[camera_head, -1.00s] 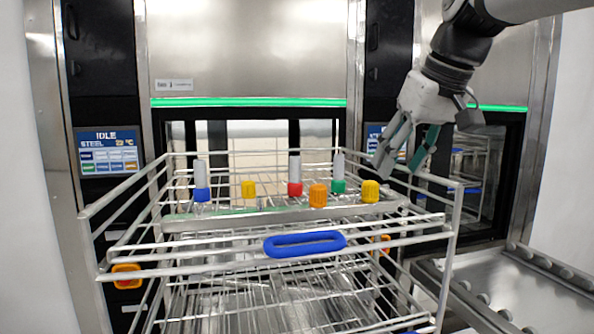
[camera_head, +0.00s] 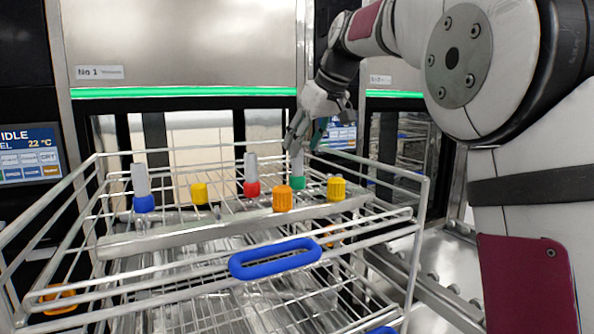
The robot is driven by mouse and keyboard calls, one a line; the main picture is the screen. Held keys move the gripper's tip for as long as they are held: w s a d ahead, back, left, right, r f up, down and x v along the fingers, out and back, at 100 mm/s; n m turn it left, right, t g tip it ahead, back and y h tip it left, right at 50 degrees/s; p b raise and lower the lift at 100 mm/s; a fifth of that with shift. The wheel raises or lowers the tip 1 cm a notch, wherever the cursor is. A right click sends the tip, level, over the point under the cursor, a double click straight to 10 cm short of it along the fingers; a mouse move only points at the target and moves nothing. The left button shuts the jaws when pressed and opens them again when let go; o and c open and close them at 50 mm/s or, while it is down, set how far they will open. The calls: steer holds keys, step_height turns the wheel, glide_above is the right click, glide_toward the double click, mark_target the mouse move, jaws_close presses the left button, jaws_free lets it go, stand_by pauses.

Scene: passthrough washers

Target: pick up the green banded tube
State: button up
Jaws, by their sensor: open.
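The green banded tube (camera_head: 297,171) stands upright in the rack's top tier, a grey-white tube with a green band at its base. My gripper (camera_head: 305,140) is open, pointing down at the top of this tube. Its fingers overlap the tube's upper end in the picture; whether they are on both sides of it I cannot tell. A red banded tube (camera_head: 251,175) stands to the left, and a blue banded tube (camera_head: 142,188) stands farther left.
The wire rack (camera_head: 190,235) has raised rails and a blue handle (camera_head: 275,259) in front. A yellow cap (camera_head: 337,188), an orange cap (camera_head: 282,198) and another yellow cap (camera_head: 199,193) stand near the tubes. Washers with a screen (camera_head: 30,153) stand behind.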

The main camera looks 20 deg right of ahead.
mark_target(301, 151)
steer(key=shift+p+x, duration=0.6)
steer(key=shift+x, duration=2.25)
steer(key=shift+w+d, duration=0.1)
jaws_close()
